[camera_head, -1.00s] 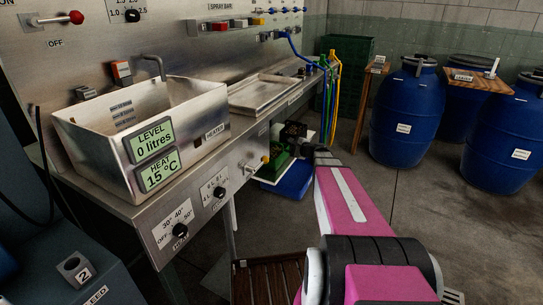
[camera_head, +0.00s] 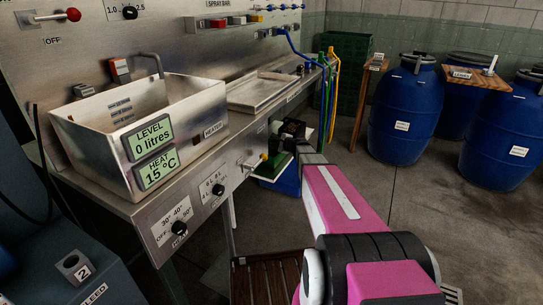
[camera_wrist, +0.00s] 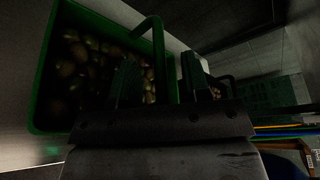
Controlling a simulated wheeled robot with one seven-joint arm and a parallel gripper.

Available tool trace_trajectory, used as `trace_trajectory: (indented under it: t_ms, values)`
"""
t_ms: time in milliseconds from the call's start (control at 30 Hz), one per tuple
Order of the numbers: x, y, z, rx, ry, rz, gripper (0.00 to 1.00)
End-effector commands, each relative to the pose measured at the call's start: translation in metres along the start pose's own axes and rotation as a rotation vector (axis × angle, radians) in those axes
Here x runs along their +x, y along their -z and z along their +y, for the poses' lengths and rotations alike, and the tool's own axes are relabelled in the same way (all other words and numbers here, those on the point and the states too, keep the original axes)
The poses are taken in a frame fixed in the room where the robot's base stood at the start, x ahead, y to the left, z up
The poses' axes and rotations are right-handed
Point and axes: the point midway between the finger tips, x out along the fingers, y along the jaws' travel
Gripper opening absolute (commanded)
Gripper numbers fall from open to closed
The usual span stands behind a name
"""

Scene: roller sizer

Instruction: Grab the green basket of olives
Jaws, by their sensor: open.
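The green basket (camera_wrist: 42,110) fills the left of the wrist view and holds many dark olives (camera_wrist: 85,65). Its dark curved handle (camera_wrist: 157,45) rises in front of my gripper (camera_wrist: 158,82). My gripper is open, and part of the handle shows between its two fingers; I cannot tell whether it touches them. In the head view my gripper (camera_head: 290,134) is small and dark at the far end of my pink arm. Green of the basket (camera_head: 272,167) shows below it, under the bench edge, mostly hidden by the arm.
The steel bench with its sink (camera_head: 150,130) and tray (camera_head: 265,92) runs along the left. Coloured hoses (camera_head: 328,95) hang at its far end. The floor between is clear.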

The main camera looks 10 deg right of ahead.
Motion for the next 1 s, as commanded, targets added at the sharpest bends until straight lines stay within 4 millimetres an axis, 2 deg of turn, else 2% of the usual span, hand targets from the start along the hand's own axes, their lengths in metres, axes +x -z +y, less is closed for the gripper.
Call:
trace_trajectory:
  t_ms: [100,233,1000]
  values:
    - [-0.0007,-0.0003,0.0001,0.000,0.000,0.000,0.43]
    - [-0.0007,-0.0003,0.0001,0.000,0.000,0.000,0.01]
    - [-0.0010,0.0006,0.0021,-0.004,-0.004,0.002,0.00]
